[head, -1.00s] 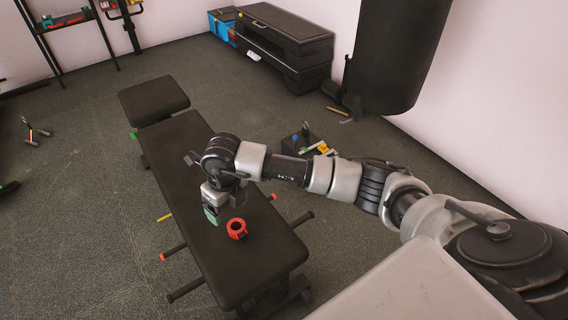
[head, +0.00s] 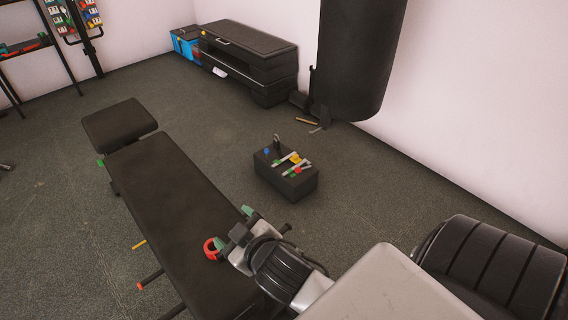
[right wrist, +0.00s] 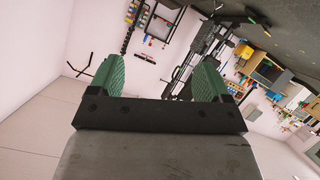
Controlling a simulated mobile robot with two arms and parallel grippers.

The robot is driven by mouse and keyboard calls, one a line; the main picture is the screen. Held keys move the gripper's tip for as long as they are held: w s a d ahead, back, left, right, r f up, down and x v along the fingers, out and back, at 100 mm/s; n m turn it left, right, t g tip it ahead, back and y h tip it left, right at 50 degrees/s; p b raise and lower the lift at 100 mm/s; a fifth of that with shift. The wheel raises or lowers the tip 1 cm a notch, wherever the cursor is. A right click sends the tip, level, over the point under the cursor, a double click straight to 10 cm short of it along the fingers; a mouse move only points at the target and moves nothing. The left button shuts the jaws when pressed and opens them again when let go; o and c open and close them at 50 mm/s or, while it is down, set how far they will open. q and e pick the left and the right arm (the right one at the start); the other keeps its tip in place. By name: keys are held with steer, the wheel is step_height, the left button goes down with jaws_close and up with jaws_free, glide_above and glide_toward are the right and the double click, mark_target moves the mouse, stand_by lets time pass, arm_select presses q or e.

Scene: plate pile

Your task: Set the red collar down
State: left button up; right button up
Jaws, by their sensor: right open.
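The red collar (head: 211,251) lies on the black padded bench (head: 165,190), near the bench's right edge in the head view. My right gripper (head: 234,228) has green finger pads and appears just right of the collar, one pad overlapping the collar's edge in the picture. Whether they touch cannot be told. In the right wrist view the right gripper (right wrist: 160,78) is open, with nothing between its pads. The collar does not show there. My left gripper is not in view.
A black box (head: 286,181) with small coloured items on top stands on the floor right of the bench. A punching bag (head: 357,60) hangs at the back, beside a long black storage unit (head: 250,60). Open floor lies between them.

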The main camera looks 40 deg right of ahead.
steer(key=s+f+m+g, duration=0.1)
steer(key=s+f+g, duration=0.2)
steer(key=s, duration=0.3)
steer(key=s+d+f+m+g+y, duration=0.1)
steer(key=s+f+g, duration=0.3)
steer(key=s, duration=0.3)
steer(key=shift+d+f+g, duration=0.25)
steer(key=shift+d+g, duration=0.05)
steer(key=shift+g, duration=0.2)
